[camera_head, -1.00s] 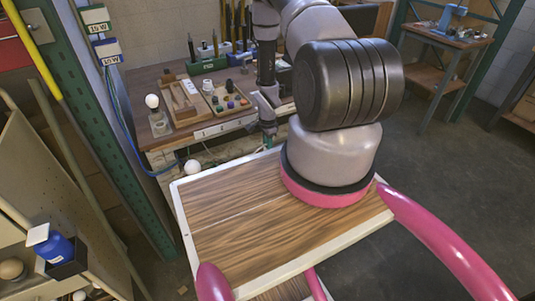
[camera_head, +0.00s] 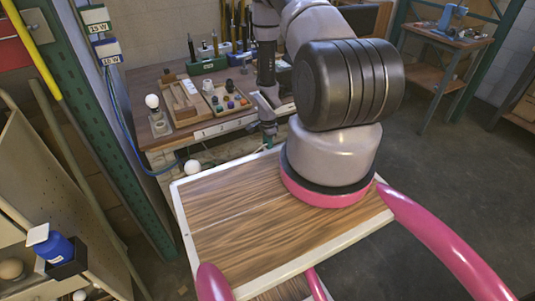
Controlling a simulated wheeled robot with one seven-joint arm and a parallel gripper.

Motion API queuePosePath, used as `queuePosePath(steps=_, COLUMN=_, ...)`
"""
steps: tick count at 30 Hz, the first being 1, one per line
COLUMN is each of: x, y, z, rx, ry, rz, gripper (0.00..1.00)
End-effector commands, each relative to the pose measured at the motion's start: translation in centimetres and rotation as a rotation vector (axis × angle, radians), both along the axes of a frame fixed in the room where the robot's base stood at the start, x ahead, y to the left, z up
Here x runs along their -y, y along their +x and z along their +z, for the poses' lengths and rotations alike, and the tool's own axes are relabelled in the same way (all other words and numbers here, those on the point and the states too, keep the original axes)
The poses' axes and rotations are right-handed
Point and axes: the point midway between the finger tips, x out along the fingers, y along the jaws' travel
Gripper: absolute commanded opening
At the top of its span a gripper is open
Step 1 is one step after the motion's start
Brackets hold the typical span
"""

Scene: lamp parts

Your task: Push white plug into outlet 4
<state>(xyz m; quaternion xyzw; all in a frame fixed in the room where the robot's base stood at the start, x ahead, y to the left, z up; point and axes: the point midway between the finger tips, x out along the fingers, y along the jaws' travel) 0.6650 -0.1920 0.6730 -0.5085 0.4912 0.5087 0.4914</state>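My gripper (camera_head: 268,133) hangs at the front edge of the workbench, near the right end of a pale strip (camera_head: 222,128) on that edge. The strip has small marks, too small to read, so I cannot tell which is outlet 4. I cannot make out the white plug; it may be hidden at the gripper. A thin pale cord (camera_head: 258,149) shows just below the gripper. The fingers are small and partly dark, and I cannot see whether they are open or closed on something.
The workbench (camera_head: 150,78) holds a bulb on a stand (camera_head: 153,106), a wooden tray (camera_head: 180,104), a tray of coloured parts (camera_head: 228,102) and upright tools. A white globe (camera_head: 193,167) is below its edge. A green post (camera_head: 125,170) stands at left; open floor lies right.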

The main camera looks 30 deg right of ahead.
Motion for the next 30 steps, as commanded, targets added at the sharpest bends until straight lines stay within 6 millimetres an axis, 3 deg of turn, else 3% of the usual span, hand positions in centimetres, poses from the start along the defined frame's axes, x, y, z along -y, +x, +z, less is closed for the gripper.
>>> queuePosePath(steps=11, x=0.0, y=-0.1, z=-0.1, rx=-0.001, ry=0.000, rz=0.000, gripper=0.00)
queuePosePath(steps=12, x=0.0, y=-0.1, z=-0.1, rx=-0.001, ry=0.000, rz=0.000, gripper=0.37)
queuePosePath(steps=14, x=0.0, y=-0.1, z=-0.1, rx=-0.001, ry=0.000, rz=0.000, gripper=0.60)
queuePosePath(steps=15, x=0.0, y=-0.1, z=-0.1, rx=-0.001, ry=0.000, rz=0.000, gripper=0.64)
queuePosePath(steps=25, x=0.0, y=0.0, z=0.2, rx=0.001, ry=0.000, rz=0.000, gripper=0.64)
queuePosePath(steps=30, x=0.0, y=0.1, z=2.4, rx=0.002, ry=0.000, rz=-0.002, gripper=0.64)
